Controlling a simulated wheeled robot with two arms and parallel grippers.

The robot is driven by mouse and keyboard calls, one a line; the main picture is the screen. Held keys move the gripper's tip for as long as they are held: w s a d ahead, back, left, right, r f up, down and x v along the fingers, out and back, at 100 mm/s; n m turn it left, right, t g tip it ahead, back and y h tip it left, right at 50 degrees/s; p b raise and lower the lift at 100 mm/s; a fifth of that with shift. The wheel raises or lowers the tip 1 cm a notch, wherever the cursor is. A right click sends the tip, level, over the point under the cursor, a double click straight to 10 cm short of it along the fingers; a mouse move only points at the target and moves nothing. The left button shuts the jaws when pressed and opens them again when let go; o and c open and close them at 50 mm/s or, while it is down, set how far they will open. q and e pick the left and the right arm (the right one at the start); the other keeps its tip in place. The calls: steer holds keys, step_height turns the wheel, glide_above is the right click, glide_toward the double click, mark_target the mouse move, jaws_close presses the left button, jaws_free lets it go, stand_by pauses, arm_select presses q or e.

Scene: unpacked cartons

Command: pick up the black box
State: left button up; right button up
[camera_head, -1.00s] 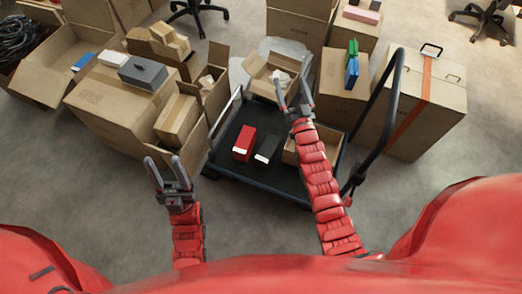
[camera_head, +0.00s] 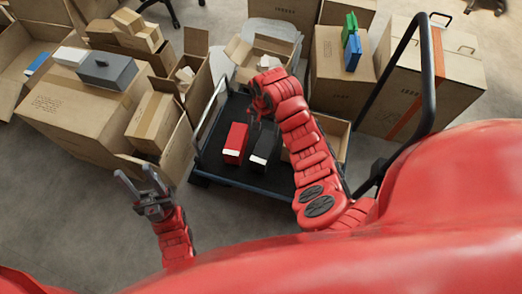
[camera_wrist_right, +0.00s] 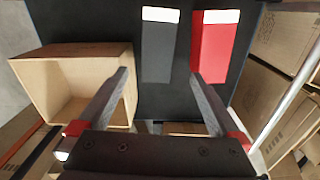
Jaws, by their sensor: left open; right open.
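The black box (camera_head: 263,146) with a white end lies on the dark cart bed, just right of the red box (camera_head: 235,142). In the right wrist view the black box (camera_wrist_right: 159,48) shows at top centre, beyond and between the fingers. My right gripper (camera_wrist_right: 160,78) is open and empty, with one finger towards the open carton and one towards the red box. In the head view its jaws are largely hidden by my right wrist above the cart. My left gripper (camera_head: 137,172) is open and empty, left of the cart and apart from both boxes.
An open carton (camera_wrist_right: 70,72) stands on the cart beside the black box. The cart's black handle (camera_head: 425,75) rises at right. Cartons (camera_head: 75,105) stand close on the left, more behind. Bare floor lies in front of the cart.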

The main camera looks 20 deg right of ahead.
step_height(320, 180, down, 12)
steer(key=b, duration=0.3)
steer(key=shift+r, duration=0.15)
steer(key=f+b, duration=0.1)
steer(key=f, duration=0.1)
steer(key=f+b, duration=0.2)
steer(key=f, duration=0.1)
steer(key=shift+s+d+f, duration=0.1)
steer(key=shift+s+d, duration=0.05)
steer(key=shift+s, duration=0.05)
steer(key=shift+c, duration=0.3)
jaws_close()
